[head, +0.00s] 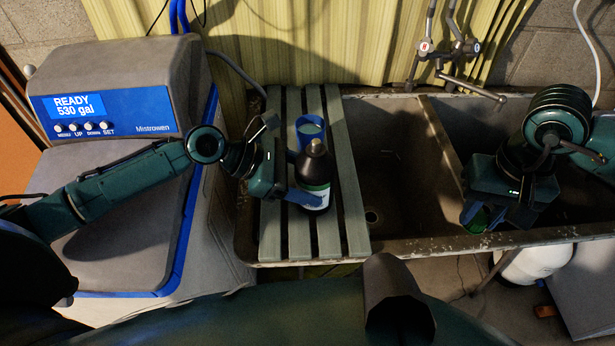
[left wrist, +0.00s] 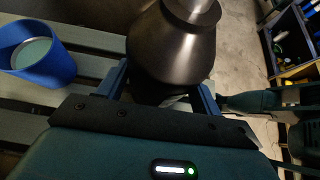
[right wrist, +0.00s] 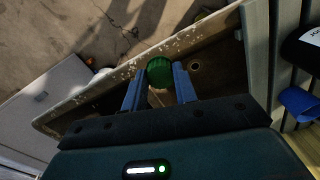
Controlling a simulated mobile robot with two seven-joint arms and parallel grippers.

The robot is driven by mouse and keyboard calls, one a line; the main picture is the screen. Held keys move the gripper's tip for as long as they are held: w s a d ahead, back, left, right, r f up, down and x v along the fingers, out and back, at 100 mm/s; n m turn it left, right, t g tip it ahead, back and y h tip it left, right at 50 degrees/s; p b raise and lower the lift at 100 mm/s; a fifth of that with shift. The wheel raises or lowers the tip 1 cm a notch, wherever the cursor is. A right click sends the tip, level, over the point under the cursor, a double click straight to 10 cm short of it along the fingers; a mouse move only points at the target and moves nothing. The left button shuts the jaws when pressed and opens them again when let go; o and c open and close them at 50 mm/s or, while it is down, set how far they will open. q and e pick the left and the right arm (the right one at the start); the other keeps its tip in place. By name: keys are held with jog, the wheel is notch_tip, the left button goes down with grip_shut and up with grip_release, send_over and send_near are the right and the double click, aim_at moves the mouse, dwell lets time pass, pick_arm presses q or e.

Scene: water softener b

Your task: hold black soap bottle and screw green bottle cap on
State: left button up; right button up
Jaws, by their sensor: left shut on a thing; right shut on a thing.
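The black soap bottle (head: 314,171) stands upright on the slatted rack (head: 297,240), with a white and green label low on its side and an open neck on top. My left gripper (head: 297,200) is shut on the bottle's lower body; the left wrist view shows the dark bottle (left wrist: 172,50) between its blue fingers. The green cap (right wrist: 160,71) is held between the blue fingertips of my right gripper (right wrist: 158,85). In the head view that gripper (head: 484,215) is over the right sink basin near its front edge, well right of the bottle, and partly covers the green cap (head: 480,217).
A blue cup (head: 310,128) stands on the rack just behind the bottle. The sink basin (head: 385,150) right of the rack is empty. A faucet (head: 450,55) is at the back. The water softener (head: 120,110) is at the left.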

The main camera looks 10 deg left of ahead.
pick_arm(q)
jog(key=c, duration=0.5)
jog(key=shift+f, duration=0.1)
pick_arm(e)
jog(key=shift+r, duration=0.1)
dwell(1.1)
jog(key=shift+n, duration=0.9)
jog(key=w+a+r, duration=0.1)
jog(key=a+r, duration=0.3)
jog(key=a, duration=0.5)
jog(key=w+a+r, duration=0.2)
jog(key=a+r, duration=0.3)
jog(key=a, duration=0.4)
jog(key=w+a+r, duration=0.1)
jog(key=a+r, duration=0.3)
jog(key=a, duration=0.5)
jog(key=shift+w+a+r, duration=0.3)
jog(key=shift+w, duration=0.05)
